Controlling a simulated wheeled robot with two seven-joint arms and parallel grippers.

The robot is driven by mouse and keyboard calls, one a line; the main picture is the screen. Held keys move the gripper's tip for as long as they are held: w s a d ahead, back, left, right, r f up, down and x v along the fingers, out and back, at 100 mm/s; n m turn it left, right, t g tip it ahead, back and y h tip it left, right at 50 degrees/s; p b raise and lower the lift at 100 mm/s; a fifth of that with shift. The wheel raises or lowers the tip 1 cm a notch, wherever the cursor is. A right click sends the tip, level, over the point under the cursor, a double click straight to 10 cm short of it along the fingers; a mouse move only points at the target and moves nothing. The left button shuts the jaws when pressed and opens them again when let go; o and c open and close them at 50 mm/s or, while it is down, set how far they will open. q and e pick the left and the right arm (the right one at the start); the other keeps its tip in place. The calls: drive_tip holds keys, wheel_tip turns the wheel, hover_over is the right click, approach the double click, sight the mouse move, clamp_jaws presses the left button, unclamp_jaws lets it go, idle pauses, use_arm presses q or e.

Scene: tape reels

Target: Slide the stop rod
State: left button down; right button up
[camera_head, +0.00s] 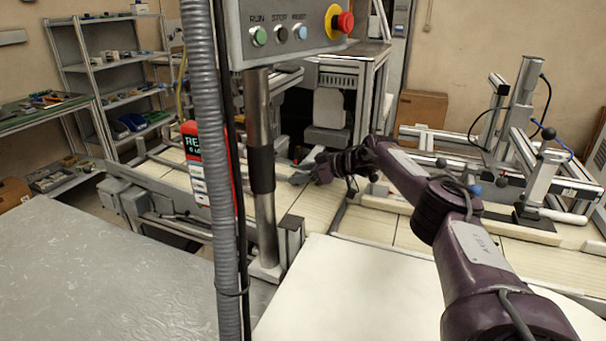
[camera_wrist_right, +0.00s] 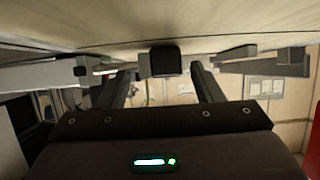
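My right arm reaches in from the lower right of the head view to the conveyor-like bench behind the control post. Its gripper (camera_head: 301,177) is small and dark there, close to a grey metal piece, and its fingers are hard to make out. In the right wrist view the two dark fingers stand apart, so the gripper (camera_wrist_right: 162,75) is open. A dark square block (camera_wrist_right: 165,62) shows between or just beyond the fingertips, with visible gaps on both sides. I cannot tell whether this block belongs to the stop rod; no rod is clearly identifiable. My left gripper is out of view.
A control box (camera_head: 290,30) with buttons and a red emergency knob hangs on a metal post (camera_head: 261,170) left of my right arm. A metal frame (camera_head: 525,120) stands at right. The pale front table (camera_head: 350,290) is bare.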

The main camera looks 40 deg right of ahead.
drive_tip(key=shift+r, duration=0.15)
wheel_tip(320, 180, up, 20)
drive_tip(key=p, duration=0.3)
